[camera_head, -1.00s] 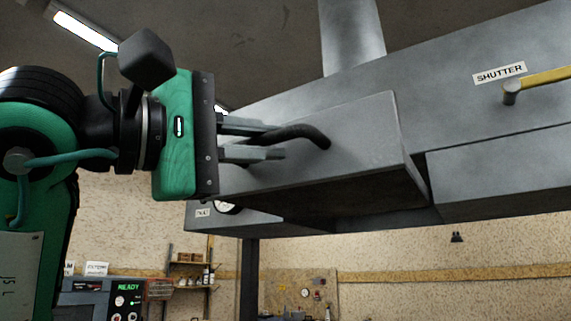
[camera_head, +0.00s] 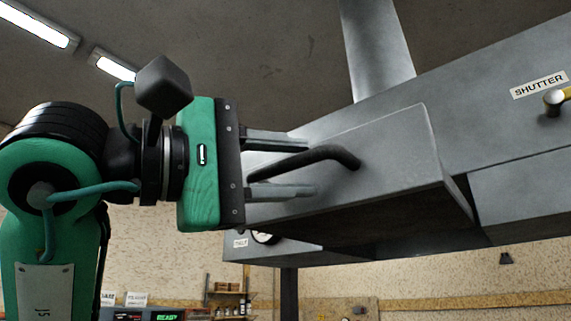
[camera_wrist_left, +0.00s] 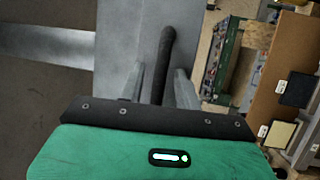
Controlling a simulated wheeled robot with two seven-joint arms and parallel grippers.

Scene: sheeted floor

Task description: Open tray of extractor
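The extractor's tray (camera_head: 390,150) is a grey metal box front that stands out from the hood body, with a dark gap along its right side. A black bent bar handle (camera_head: 335,153) sits on its face. My left gripper (camera_head: 310,167) is open, with one finger above the handle and one below it. The wrist view shows the handle (camera_wrist_left: 165,60) between the two spread fingers (camera_wrist_left: 160,85), with space at least on its left side. My right gripper is not in view.
The grey extractor body (camera_head: 520,130) extends right, with a "SHUTTER" label (camera_head: 540,85) and a yellow lever at the edge. A round gauge (camera_head: 265,238) sits below the tray. A duct (camera_head: 378,50) rises above. Shelves and a pegboard stand at the far wall.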

